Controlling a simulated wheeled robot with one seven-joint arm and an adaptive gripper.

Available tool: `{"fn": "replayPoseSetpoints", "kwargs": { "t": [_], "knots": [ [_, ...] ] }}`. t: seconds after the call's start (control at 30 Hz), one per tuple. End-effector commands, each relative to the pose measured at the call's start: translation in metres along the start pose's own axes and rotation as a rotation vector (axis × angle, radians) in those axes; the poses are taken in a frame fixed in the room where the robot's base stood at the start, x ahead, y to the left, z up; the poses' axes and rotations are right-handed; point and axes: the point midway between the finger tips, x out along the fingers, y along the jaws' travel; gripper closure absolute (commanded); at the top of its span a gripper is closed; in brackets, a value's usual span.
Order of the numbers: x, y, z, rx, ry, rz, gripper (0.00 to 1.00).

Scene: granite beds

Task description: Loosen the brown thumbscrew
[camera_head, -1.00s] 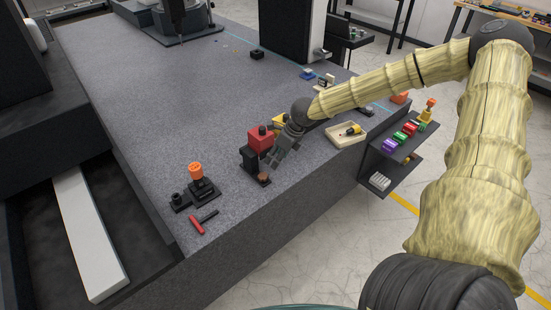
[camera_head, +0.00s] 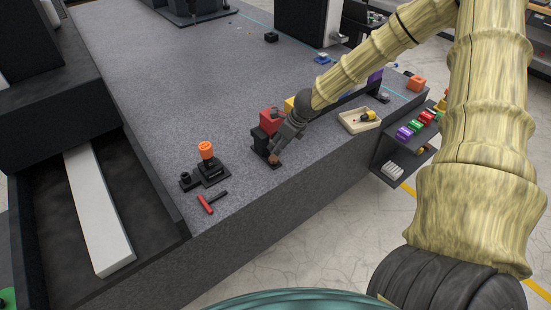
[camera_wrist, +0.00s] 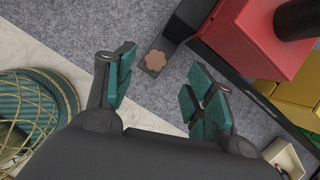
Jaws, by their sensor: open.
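The brown thumbscrew (camera_wrist: 155,61) has a lobed head and sits on a small dark plate at the foot of the red block. In the head view the thumbscrew (camera_head: 274,160) is small, just below my fingers, near the front edge of the granite bed (camera_head: 190,85). My gripper (camera_wrist: 163,68) is open and empty, with green pads on its fingers. In the wrist view the thumbscrew shows in the gap between the fingertips; I cannot tell whether they touch it. In the head view my gripper (camera_head: 279,151) comes down from the upper right.
A red block (camera_wrist: 255,35) on a black stand rises beside the thumbscrew, with a yellow block (camera_wrist: 295,98) behind it. A red-handled tool (camera_head: 206,204) and an orange-knobbed fixture (camera_head: 206,150) lie left. A cream tray (camera_head: 345,121) is right. The bed's middle is clear.

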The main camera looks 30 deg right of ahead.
Motion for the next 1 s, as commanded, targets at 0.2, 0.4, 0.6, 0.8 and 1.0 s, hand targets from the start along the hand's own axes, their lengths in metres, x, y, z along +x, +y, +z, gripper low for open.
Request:
{"fn": "replayPoseSetpoints", "kwargs": {
  "t": [0.2,0.4,0.6,0.8,1.0],
  "knots": [
    [0.007,0.002,-0.001,-0.014,-0.008,-0.014,0.46],
    [0.006,0.003,-0.003,-0.020,-0.008,-0.012,0.46],
    [-0.002,0.002,-0.006,-0.019,0.003,-0.006,0.46],
    [-0.014,0.002,-0.010,-0.010,0.023,0.006,0.46],
    [-0.022,0.001,-0.011,-0.002,0.035,0.012,0.46]
  ]
}}
